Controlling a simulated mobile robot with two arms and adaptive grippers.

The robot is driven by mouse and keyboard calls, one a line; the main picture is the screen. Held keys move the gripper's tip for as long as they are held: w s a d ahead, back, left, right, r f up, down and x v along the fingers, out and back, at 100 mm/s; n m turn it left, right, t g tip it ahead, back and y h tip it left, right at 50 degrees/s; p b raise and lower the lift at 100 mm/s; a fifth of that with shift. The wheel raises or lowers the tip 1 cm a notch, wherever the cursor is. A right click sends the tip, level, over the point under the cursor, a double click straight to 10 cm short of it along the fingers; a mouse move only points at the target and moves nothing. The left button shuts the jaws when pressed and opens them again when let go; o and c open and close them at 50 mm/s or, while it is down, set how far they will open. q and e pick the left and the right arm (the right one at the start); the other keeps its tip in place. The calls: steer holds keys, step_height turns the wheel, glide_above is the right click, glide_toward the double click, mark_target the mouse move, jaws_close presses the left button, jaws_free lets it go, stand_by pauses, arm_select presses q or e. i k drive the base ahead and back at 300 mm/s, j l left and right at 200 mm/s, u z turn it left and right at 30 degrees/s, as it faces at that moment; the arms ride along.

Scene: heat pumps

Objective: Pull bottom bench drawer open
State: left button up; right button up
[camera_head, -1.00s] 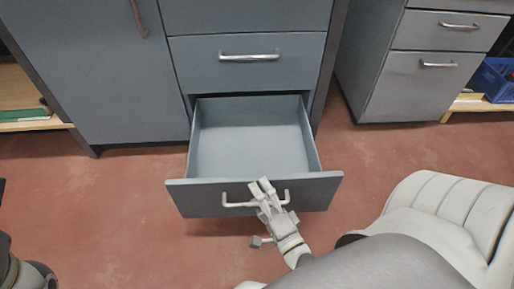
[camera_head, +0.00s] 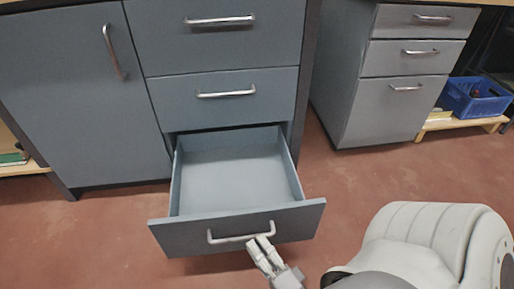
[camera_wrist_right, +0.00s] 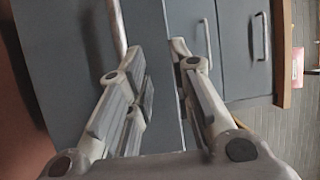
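The bottom bench drawer (camera_head: 180,238) is pulled well out of the blue-grey bench, and its empty inside shows in the head view. Its bar handle (camera_head: 228,239) is on the drawer front. My right gripper (camera_head: 262,241) is at the right part of this handle, with its fingertips by the bar. In the right wrist view, the right gripper (camera_wrist_right: 156,60) has its two fingers apart with a clear gap. A bar (camera_wrist_right: 118,28), seemingly this handle, runs by the left finger's tip; I cannot tell whether they touch. My left gripper is out of view.
Two shut drawers (camera_head: 222,108) are above the open one, and a cabinet door (camera_head: 80,100) is to the left. A grey drawer unit (camera_head: 385,115) and a blue crate (camera_head: 474,102) stand at the right. Red floor is free in front.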

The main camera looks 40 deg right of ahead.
mark_target(229, 188)
steer(key=i+j+z, duration=0.1)
steer(key=z, duration=0.25)
steer(key=j+z, duration=0.6)
steer(key=z, duration=0.15)
